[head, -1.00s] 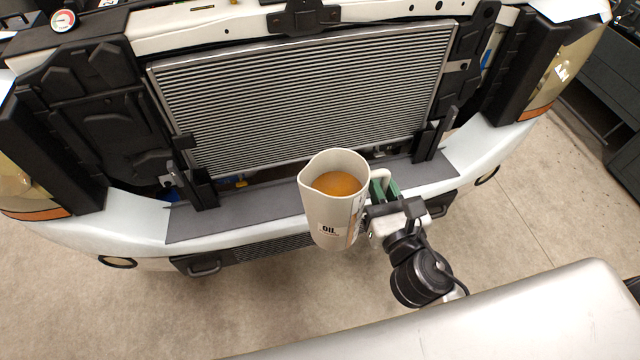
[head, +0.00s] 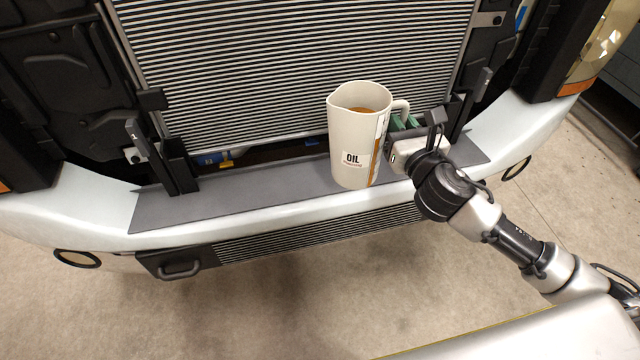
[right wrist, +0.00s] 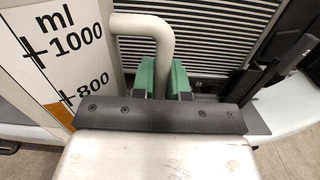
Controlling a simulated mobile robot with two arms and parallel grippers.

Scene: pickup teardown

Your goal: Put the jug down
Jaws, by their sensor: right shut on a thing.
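The jug (head: 352,135) is off-white, marked OIL, and stands upright with amber liquid inside. In the right wrist view the jug (right wrist: 50,50) shows its ml scale at the left. My right gripper (head: 405,122) is at the right of the jug, shut on its handle. In the right wrist view the handle (right wrist: 143,24) passes down between the green fingers of my right gripper (right wrist: 163,76). The jug's base appears over the dark grey bumper shelf (head: 240,195); I cannot tell if it touches. My left gripper is not in view.
The finned radiator (head: 290,70) rises behind the shelf. A black bracket (head: 155,155) stands on the shelf's left part, and another (head: 470,110) near its right end. The shelf between the left bracket and the jug is clear. The white bumper (head: 100,215) curves around the front.

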